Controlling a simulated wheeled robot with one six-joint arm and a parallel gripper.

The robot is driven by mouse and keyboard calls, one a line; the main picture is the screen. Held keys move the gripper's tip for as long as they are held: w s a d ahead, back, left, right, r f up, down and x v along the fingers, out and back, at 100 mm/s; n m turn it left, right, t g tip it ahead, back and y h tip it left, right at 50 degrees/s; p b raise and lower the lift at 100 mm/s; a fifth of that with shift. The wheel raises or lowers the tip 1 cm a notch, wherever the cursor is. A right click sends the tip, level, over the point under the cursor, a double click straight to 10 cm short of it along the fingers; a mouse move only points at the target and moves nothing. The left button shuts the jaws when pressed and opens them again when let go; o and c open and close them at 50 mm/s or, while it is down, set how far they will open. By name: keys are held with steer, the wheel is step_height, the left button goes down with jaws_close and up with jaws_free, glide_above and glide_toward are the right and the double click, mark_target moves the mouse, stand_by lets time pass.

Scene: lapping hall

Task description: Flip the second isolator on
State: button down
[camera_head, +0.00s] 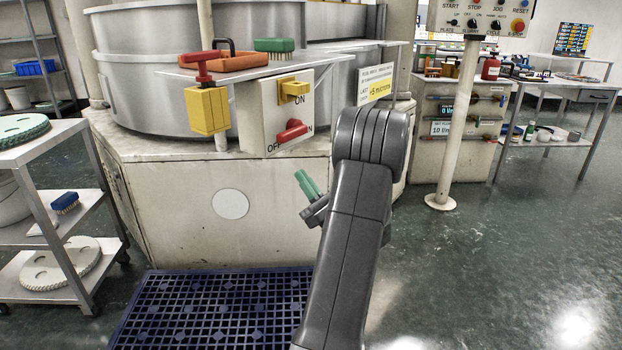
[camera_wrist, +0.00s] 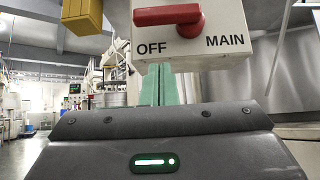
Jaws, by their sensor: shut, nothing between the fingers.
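A pale switch box (camera_head: 270,112) is fixed to the front of the big round machine. It has a yellow handle (camera_head: 293,91) above, with "ON" lettering beside it, and a red handle (camera_head: 291,131) below. In the wrist view the red handle (camera_wrist: 165,17) lies roughly level, its long end on the left above "OFF", its hub toward "MAIN". My gripper (camera_head: 307,186) has green fingers and is below the box, apart from it in the head view. In the wrist view the fingers (camera_wrist: 160,84) are together, empty, under the box's lower edge. The yellow handle is not clearly seen there.
A yellow block (camera_head: 206,110) with a red T-handle hangs left of the box. A ledge (camera_head: 330,58) above carries an orange tray (camera_head: 225,60) and a green brush (camera_head: 274,45). A shelf trolley (camera_head: 45,150) stands left.

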mark_target(288, 131)
step_height(288, 131, up, 7)
steer(key=w+a, duration=0.1)
steer(key=a, duration=0.1)
steer(key=shift+w+f+b, duration=0.15)
steer(key=shift+w+b, duration=0.2)
steer(key=shift+r+m+t+h+p, duration=0.2)
steer(key=shift+m+t+h+p, duration=0.45)
steer(key=shift+m+p, duration=0.25)
